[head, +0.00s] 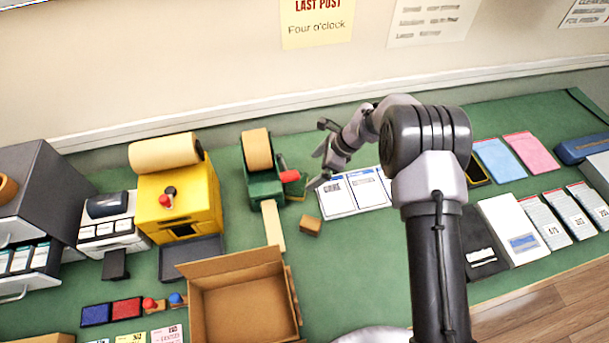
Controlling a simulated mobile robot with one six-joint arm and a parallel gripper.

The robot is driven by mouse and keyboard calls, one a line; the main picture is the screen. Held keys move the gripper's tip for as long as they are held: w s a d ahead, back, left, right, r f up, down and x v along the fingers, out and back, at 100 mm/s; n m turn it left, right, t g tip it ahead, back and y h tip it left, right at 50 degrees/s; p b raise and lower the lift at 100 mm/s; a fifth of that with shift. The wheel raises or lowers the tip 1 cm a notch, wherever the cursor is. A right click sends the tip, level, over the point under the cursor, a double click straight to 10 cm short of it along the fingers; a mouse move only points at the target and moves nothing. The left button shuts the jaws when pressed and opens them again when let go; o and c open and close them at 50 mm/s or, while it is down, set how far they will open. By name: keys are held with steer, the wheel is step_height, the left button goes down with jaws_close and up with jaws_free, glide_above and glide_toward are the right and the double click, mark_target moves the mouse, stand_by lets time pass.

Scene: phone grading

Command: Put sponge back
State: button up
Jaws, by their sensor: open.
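A small tan-brown block (311,226), which looks like the sponge, lies on the green table top just right of a green tape dispenser (263,188). The dispenser carries a tan roll and has a red part at its right side. My gripper (319,154) is open, with its fingers spread toward the left. It is above and behind the block in the picture, near the dispenser's right side, and apart from the block. Nothing shows between the fingers. The exact height of the gripper above the table is hard to tell.
An open cardboard box (243,300) stands in front of the dispenser. A yellow machine (178,200) with a roll is to the left. Green table between the box and my arm is clear.

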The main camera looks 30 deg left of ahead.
steer(key=w+d+r+n+t, duration=0.1)
steer(key=d+r, duration=0.3)
steer(key=r, duration=0.4)
steer(key=w+d+r+n+t, duration=0.1)
steer(key=d+r, duration=0.2)
steer(key=r, duration=0.4)
steer(key=s+d+r+n+t+h, duration=0.1)
steer(key=s+d+r+n, duration=0.15)
steer(key=d+r, duration=0.35)
steer(key=s+d+r+n+t, duration=0.1)
steer(key=s+d+r, duration=0.2)
steer(key=d+r, duration=0.35)
steer(key=s+d+r+n+t+h, duration=0.1)
steer(key=s+d+r+n, duration=0.1)
steer(key=s+d, duration=0.4)
steer(key=s+d+r+n+t+h, duration=0.1)
steer(key=s+d+r, duration=0.3)
steer(key=s, duration=1.1)
steer(key=d+n+t, duration=0.1)
steer(key=d, duration=0.2)
steer(key=shift+r+n+t+h, duration=0.3)
steer(key=shift+r+n+h, duration=0.05)
steer(key=shift+h, duration=0.05)
